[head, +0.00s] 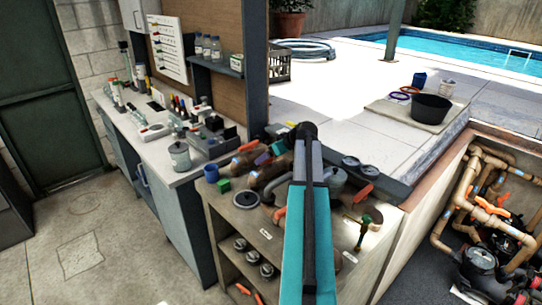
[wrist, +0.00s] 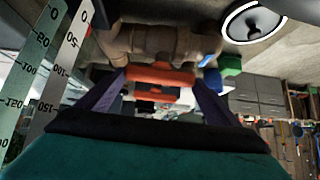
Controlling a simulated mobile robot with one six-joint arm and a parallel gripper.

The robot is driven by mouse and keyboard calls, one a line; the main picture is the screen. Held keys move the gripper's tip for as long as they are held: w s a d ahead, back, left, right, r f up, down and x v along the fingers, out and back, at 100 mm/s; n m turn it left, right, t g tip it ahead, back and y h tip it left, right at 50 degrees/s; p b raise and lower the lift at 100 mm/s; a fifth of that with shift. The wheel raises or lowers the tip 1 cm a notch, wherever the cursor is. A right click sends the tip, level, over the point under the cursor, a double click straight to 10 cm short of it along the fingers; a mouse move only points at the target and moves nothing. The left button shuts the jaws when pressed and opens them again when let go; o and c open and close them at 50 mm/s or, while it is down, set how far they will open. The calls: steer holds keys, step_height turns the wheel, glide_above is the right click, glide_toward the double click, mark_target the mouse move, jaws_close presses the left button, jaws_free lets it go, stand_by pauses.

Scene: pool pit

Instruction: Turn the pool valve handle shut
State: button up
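A brown valve or pipe body (wrist: 150,42) with an orange-red handle (wrist: 160,75) is at the middle of the wrist view. My gripper (wrist: 160,78) is open, its two dark fingers on either side of the handle. I cannot tell whether they touch it. In the head view, brown valve bodies (head: 268,174) lie on the bench top (head: 228,222), and an orange handle (head: 248,146) shows behind them.
Beside the valve are a green block (head: 224,184), a blue cup (head: 210,172) and a round disc (head: 246,200). A screwdriver (head: 365,225) lies to the right. Piping with orange handles (head: 491,205) fills the pit at right. The floor (head: 95,245) at left is clear.

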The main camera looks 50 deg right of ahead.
steer(key=shift+c, duration=1.1)
steer(key=shift+a+m+h+b, duration=0.2)
steer(key=shift+m+h+b, duration=0.3)
steer(key=shift+m, duration=0.1)
steer(key=shift+a+m+h+b, duration=0.1)
steer(key=shift+m+h+b, duration=0.2)
steer(key=shift+m+h, duration=0.4)
steer(key=shift+w+a+m+g+h+b, duration=0.1)
steer(key=shift+m+g+h+b, duration=0.1)
steer(key=shift+m+g+h, duration=0.5)
steer(key=shift+w+m+g+h+b, duration=0.15)
steer(key=shift+m+h, duration=0.25)
steer(key=shift+m, duration=0.7)
steer(key=shift+w+a+m+g+h+b, duration=0.1)
steer(key=shift+m+g+h+b, duration=0.65)
steer(key=shift+m, duration=0.65)
steer(key=m+g+h+b, duration=0.1)
steer(key=m+g+b, duration=0.1)
steer(key=m, duration=0.1)
steer(key=w+m+g+h+b, duration=0.1)
steer(key=m+g+b, duration=0.1)
steer(key=m, duration=0.1)
steer(key=shift+a+f+b, duration=0.1)
steer(key=shift+b, duration=0.25)
steer(key=shift+m+g+b, duration=1.05)
steer(key=shift+m+g, duration=0.15)
steer(key=shift+m, duration=0.3)
steer(key=shift+s, duration=0.1)
